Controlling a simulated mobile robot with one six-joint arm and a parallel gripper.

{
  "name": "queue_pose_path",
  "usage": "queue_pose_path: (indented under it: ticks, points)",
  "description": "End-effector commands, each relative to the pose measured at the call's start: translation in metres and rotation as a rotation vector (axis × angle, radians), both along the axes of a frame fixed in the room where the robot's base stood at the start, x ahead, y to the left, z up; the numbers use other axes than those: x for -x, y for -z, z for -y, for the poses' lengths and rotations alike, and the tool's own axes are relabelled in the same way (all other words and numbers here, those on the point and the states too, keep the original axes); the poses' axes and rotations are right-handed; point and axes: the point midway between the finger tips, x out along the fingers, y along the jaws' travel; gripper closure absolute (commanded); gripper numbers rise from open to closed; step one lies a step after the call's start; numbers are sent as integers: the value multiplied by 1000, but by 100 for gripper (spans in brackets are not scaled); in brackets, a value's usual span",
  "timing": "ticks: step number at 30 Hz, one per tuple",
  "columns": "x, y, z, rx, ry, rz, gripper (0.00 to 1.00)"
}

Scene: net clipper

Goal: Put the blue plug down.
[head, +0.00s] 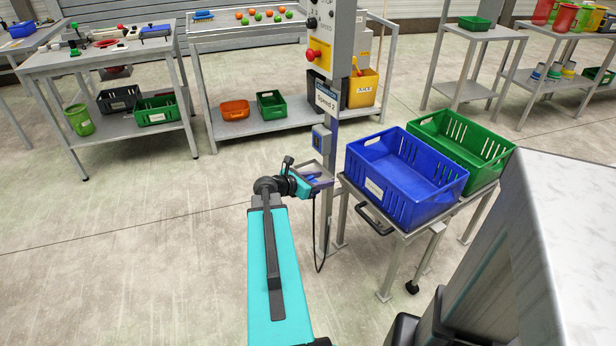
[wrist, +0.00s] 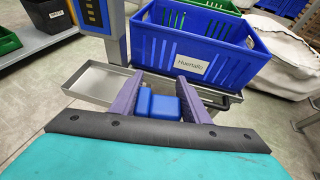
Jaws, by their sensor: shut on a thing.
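My gripper (wrist: 157,93) is shut on the blue plug (wrist: 160,107). The plug sits between the two purple fingers in the wrist view. Just beyond the fingers lies a shallow grey metal tray (wrist: 98,84), and the plug appears over its near side. I cannot tell whether the plug touches the tray. In the head view my gripper (head: 318,184) is at the small tray (head: 318,168) on the grey post. The plug cannot be made out clearly there.
A blue socket box (head: 321,138) is on the post (head: 329,220); a black cable (head: 316,250) hangs below. Right of the tray, a blue crate (head: 400,190) and a green crate (head: 492,150) stand on a trolley with a black handle (head: 373,218).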

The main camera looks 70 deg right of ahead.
Motion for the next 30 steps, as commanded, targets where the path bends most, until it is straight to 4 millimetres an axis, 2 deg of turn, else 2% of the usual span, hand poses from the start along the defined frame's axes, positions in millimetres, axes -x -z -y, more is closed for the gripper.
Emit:
queue_pose_path:
  ticks: [3, 16, 30]
  points:
    - [5, 0, 1, -1, 8, -1, 94]
    - [2, 0, 6, 0, 7, -1, 94]
    - [-19, 5, 47, 0, 8, 0, 94]
